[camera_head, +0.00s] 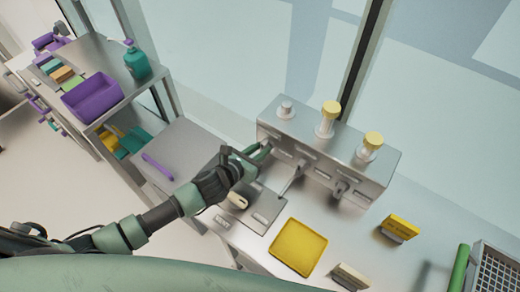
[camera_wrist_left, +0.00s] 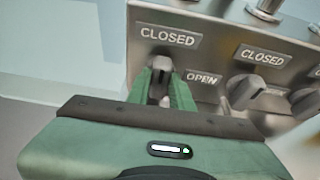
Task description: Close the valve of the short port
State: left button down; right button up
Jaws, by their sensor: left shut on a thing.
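A metal valve box (camera_head: 330,158) stands on the bench with three ports on top. The short port (camera_head: 285,108) at the left has a grey top and no yellow cap; the two taller ports (camera_head: 328,118) (camera_head: 371,147) have yellow caps. My left gripper (camera_head: 262,152) is at the leftmost valve, below the short port. In the left wrist view its green fingers are shut on the grey valve knob (camera_wrist_left: 158,78), which is partly hidden between them. The knob looks roughly upright, below the CLOSED label (camera_wrist_left: 167,36) and left of the OPEN label (camera_wrist_left: 203,77).
Two other knobs (camera_wrist_left: 243,92) (camera_wrist_left: 304,101) are to the right on the same face. A yellow tray (camera_head: 298,248), a yellow block (camera_head: 400,227) and a wire rack (camera_head: 495,270) are on the bench. A side shelf holds a purple bin (camera_head: 92,98) and a teal bottle (camera_head: 137,62).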

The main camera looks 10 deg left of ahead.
pick_arm(q)
jog(key=c, duration=1.2)
grip_release()
jog(key=shift+c, duration=0.2)
jog(key=b+v, duration=0.1)
jog(key=v, duration=0.6)
jog(key=shift+s+f+b, duration=0.1)
jog(key=shift+b, duration=0.25)
jog(key=shift+s+a+r, duration=0.15)
jog(key=shift+s+r, duration=0.05)
jog(key=shift+r, duration=0.05)
